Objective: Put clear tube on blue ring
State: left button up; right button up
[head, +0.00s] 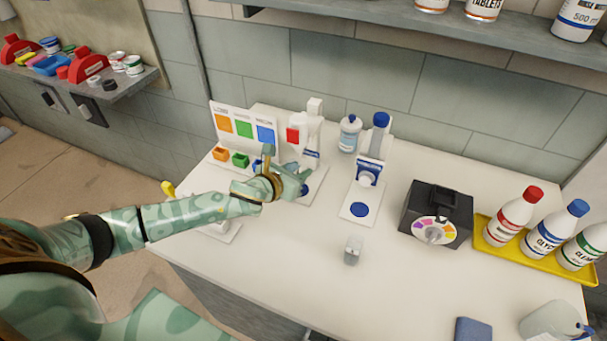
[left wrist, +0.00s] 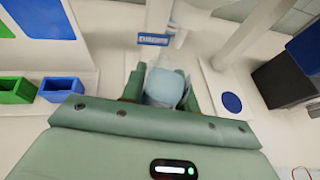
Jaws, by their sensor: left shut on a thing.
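My left gripper (head: 298,187) is shut on a pale blue, rounded thing, which seems to be the clear tube (left wrist: 165,87); it sits between the fingers in the left wrist view. In the head view the fingers mostly hide it. The gripper is over the white base plate in front of the red-marked dispenser (head: 306,127). The blue ring (head: 359,209) looks like a flat blue disc on a white plate, under the blue-capped dispenser (head: 377,140). It is right of the gripper and bare; it also shows in the left wrist view (left wrist: 232,103). My right gripper is not in view.
A small grey, see-through vessel (head: 353,250) stands on the table in front of the blue ring. A black box with a colour dial (head: 436,213) and a yellow tray (head: 490,245) of bottles are at the right.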

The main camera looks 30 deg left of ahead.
pick_arm(q)
jog(key=shift+w+d, duration=0.15)
jog(key=shift+w, duration=0.45)
jog(key=shift+w+d, duration=0.15)
jog(key=shift+w, duration=0.45)
notch_tip(320, 180, down, 4)
jog(key=shift+r+b, duration=0.15)
jog(key=shift+b, duration=0.85)
jog(key=shift+r, duration=0.15)
jog(key=shift+f, duration=0.2)
jog(key=o, duration=1.1)
